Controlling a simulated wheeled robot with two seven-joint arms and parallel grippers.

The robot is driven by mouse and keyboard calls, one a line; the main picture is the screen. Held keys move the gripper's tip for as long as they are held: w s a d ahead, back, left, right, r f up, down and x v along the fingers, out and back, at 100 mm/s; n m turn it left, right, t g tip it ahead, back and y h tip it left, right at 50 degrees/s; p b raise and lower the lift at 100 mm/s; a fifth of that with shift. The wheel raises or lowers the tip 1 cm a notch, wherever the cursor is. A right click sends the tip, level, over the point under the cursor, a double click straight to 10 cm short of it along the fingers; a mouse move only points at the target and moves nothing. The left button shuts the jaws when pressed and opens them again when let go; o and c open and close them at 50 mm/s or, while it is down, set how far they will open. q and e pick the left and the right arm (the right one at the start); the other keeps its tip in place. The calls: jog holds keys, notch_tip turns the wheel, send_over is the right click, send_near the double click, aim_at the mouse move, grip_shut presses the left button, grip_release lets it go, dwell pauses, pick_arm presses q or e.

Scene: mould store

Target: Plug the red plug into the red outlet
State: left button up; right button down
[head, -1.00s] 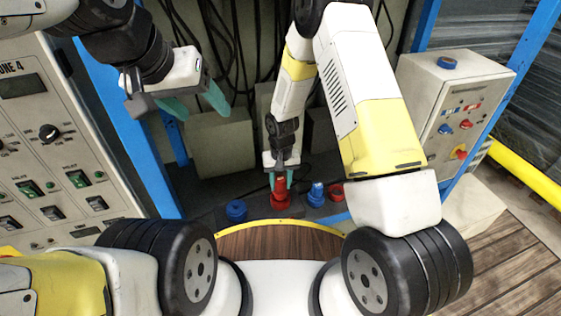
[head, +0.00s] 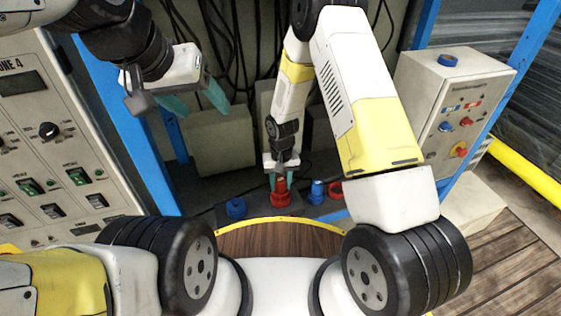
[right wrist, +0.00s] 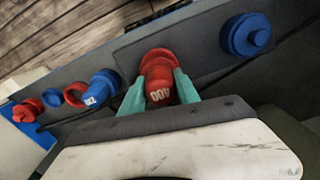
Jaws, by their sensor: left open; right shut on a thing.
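The red plug (right wrist: 160,92), with pale lettering on its side, is between the fingers of my right gripper (right wrist: 160,94), which is shut on it. In the head view my right gripper (head: 280,182) points down at the floor-level strip, with the red plug (head: 281,187) below the fingertips. A wider red ring, apparently the red outlet (head: 281,200), is directly under the plug and in line with it. The plug appears upright and touching it; how deep it sits is hidden. My left gripper (head: 192,103) is open and empty, high at the left.
A blue outlet (head: 236,209) is left of the red one. A blue plug-like piece (head: 316,191) and another red ring (head: 335,190) are close on its right. A control panel (head: 40,140) stands left, a grey switch box (head: 448,95) right. Cables hang behind.

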jog(key=shift+f, duration=0.8)
dwell(0.4)
jog(key=shift+c, duration=2.1)
grip_release()
jog(key=shift+r, duration=3.75)
